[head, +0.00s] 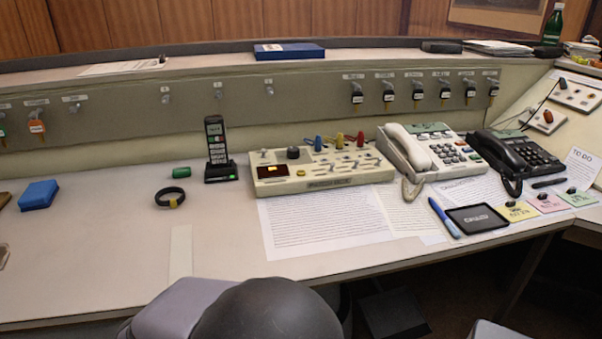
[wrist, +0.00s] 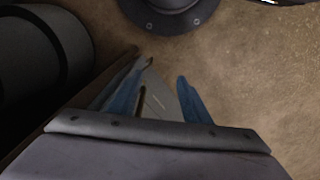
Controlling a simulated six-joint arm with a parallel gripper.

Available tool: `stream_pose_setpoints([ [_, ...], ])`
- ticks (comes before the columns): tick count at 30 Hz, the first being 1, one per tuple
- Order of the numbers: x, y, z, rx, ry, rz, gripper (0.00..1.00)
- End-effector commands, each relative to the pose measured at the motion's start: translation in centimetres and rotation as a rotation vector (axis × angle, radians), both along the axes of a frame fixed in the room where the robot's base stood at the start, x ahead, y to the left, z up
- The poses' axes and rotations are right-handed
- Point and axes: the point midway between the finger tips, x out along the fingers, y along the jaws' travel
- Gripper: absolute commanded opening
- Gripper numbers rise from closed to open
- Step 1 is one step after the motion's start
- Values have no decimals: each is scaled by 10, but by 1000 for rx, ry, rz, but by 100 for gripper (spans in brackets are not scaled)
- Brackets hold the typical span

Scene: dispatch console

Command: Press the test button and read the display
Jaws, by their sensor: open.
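A cream console box (head: 325,184) stands on the desk, centre in the head view. Its small dark display (head: 272,171) glows orange at the left; the reading is too small to make out. A black knob (head: 293,153), several small switches and blue, yellow and red plugs sit on its top. I cannot tell which control is the test button. My gripper (wrist: 158,92) shows in the wrist view with two blue fingers apart and nothing held between them. It faces a brown surface, away from the console box, which is not in the wrist view.
A cordless phone (head: 218,150) stands left of the box; a white phone (head: 428,150) and black phone (head: 516,153) stand right. Printed sheets (head: 325,222) lie in front. A black band (head: 170,197) and blue box (head: 38,195) lie left. Desk between them is mostly clear.

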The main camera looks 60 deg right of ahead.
Motion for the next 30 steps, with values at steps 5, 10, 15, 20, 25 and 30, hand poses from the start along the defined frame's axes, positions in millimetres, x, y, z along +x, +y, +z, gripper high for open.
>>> stream_pose_setpoints([
  [5,0,0,0,0,0,0,44],
  [10,0,0,0,0,0,0,36],
  [15,0,0,0,0,0,0,0],
  [20,0,0,0,0,0,0,0],
  [25,0,0,0,0,0,0,0],
  [30,0,0,0,0,0,0,0],
])
